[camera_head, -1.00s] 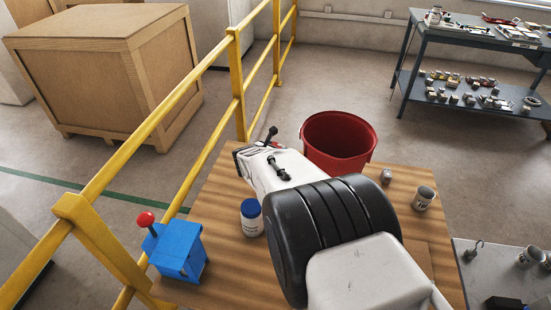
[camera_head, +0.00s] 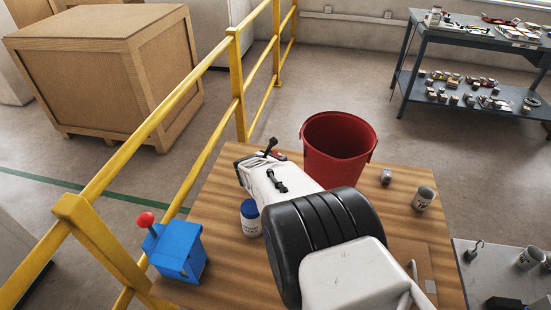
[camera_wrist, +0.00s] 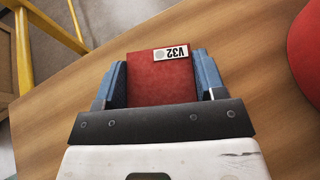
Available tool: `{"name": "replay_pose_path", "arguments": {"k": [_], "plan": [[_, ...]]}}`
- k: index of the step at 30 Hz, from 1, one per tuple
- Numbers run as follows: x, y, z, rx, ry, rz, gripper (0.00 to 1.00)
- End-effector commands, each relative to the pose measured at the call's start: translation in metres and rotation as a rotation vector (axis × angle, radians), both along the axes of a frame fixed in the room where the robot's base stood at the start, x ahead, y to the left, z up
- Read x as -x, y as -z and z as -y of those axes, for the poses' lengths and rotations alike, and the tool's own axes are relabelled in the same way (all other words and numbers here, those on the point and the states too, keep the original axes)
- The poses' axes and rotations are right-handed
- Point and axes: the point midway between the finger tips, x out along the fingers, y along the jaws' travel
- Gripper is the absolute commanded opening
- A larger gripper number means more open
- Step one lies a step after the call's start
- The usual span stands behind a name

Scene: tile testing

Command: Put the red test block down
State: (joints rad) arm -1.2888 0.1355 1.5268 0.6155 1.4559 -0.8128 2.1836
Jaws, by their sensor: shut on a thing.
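The red test block (camera_wrist: 158,82) shows in the wrist view with a white label reading V32. My gripper (camera_wrist: 160,80) is shut on it, with a blue finger pad on each side. Wood tabletop (camera_wrist: 235,55) shows around and beyond the block; I cannot tell whether the block touches it. In the head view my arm and gripper body hide most of the block, and only a small patch of red shows at the far end of my gripper (camera_head: 270,155). The bare wooden table (camera_head: 215,210) lies below.
A red bucket (camera_head: 338,148) stands close at the right. A white jar with a blue lid (camera_head: 250,218) is just left of my arm. A yellow railing (camera_head: 237,85) runs along the left.

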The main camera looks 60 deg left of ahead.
Motion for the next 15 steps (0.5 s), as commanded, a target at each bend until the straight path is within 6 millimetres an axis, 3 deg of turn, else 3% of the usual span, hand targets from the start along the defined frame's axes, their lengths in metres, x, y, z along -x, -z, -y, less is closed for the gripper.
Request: {"name": "replay_pose_path", "arguments": {"k": [11,12,15], "plan": [[-0.0001,0.0011,-0.0007,-0.002,-0.001,0.0,0.28],[-0.0001,0.0023,-0.0004,0.0,0.0,0.001,0.65],[-0.0001,0.002,-0.0004,0.0,0.0,0.001,0.81]]}}
